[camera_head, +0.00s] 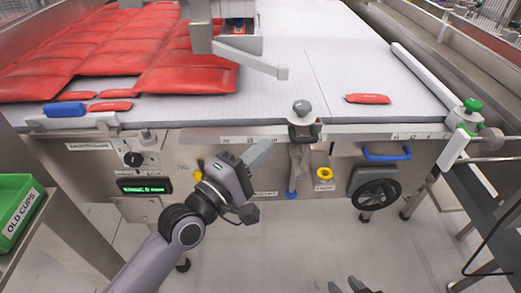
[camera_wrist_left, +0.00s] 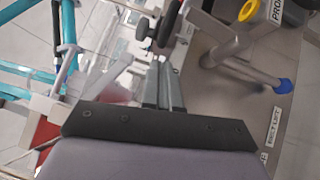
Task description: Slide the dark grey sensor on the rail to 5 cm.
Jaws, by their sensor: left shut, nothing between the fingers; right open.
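The dark grey sensor (camera_head: 303,131) sits on the rail (camera_head: 350,130) along the front edge of the belt, right of the rail's middle. A round grey knob (camera_head: 302,108) tops it, and a metal arm with a blue tip (camera_head: 291,195) hangs below. The rail carries a pale scale (camera_head: 245,139); its figures are too small to read. My left gripper (camera_head: 268,146) is shut and empty, just left of the sensor and apart from it. Its fingers (camera_wrist_left: 163,82) point at dark clamp parts in the left wrist view. My right gripper (camera_head: 345,287) is open at the bottom edge, mostly out of view.
Red packs (camera_head: 150,40) cover the belt's left side; one red pack (camera_head: 368,98) lies at right. A metal arm (camera_head: 250,60) reaches over the belt. The front panel has a black handwheel (camera_head: 376,187), blue handle (camera_head: 387,153) and yellow ring (camera_head: 325,174).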

